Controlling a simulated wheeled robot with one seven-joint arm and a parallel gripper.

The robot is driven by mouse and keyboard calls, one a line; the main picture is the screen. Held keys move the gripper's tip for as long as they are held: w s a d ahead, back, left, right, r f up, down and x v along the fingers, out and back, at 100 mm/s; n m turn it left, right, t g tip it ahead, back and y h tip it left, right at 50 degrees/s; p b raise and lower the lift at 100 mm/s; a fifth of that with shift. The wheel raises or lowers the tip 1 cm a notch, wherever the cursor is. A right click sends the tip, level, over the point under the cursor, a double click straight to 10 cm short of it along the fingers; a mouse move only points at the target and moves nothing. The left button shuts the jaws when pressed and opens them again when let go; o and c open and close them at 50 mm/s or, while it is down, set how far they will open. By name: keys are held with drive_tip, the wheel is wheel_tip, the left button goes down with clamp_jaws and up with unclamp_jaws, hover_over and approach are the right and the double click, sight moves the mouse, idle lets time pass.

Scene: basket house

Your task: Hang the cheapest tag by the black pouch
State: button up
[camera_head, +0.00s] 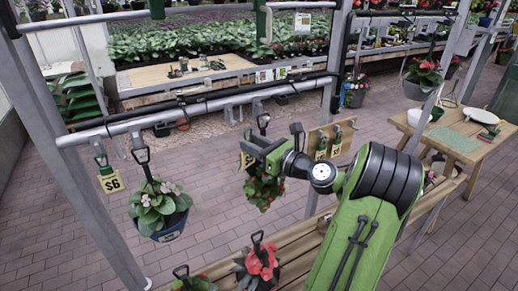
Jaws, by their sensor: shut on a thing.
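My gripper (258,148) is at the picture's middle, shut on a yellow price tag (246,161); its number cannot be read. It is in front of the upper part of a hanging basket with red flowers (264,190). Another yellow tag marked $6 (111,182) hangs by a green clip from the rail at the left, beside a blue hanging pot with pale pink flowers (166,232). More yellow tags (321,148) are on a wooden board (347,140) just right of my gripper; their prices are too small to read. I cannot make out which basket is the black pouch.
A grey rail (190,111) on metal posts carries hooks. Below is a slatted wooden bench (295,247) with potted plants, one with red blooms (262,263). A wooden table (458,150) with small items stands at the right. The brick floor at the left is clear.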

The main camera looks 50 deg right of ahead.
drive_tip(key=shift+w+d+f, duration=0.1)
drive_tip(key=shift+w+d, duration=0.15)
drive_tip(key=shift+w, duration=0.65)
drive_tip(key=shift+w+d+r, duration=0.1)
drive_tip(key=shift+w+d, duration=0.1)
drive_tip(key=shift+w, duration=0.75)
drive_tip(key=shift+w+d+f, duration=0.1)
drive_tip(key=shift+w+d, duration=0.15)
drive_tip(key=shift+w, duration=0.65)
drive_tip(key=shift+w+p, duration=0.1)
drive_tip(key=shift+p, duration=0.75)
drive_tip(key=shift+w+d+p, duration=0.2)
drive_tip(key=shift+w+p, duration=0.3)
drive_tip(key=shift+w, duration=0.1)
drive_tip(key=shift+w+d+p, duration=0.2)
drive_tip(key=shift+w+p, duration=0.3)
drive_tip(key=shift+w, duration=0.1)
drive_tip(key=shift+w+p, duration=0.15)
drive_tip(key=shift+p, duration=0.15)
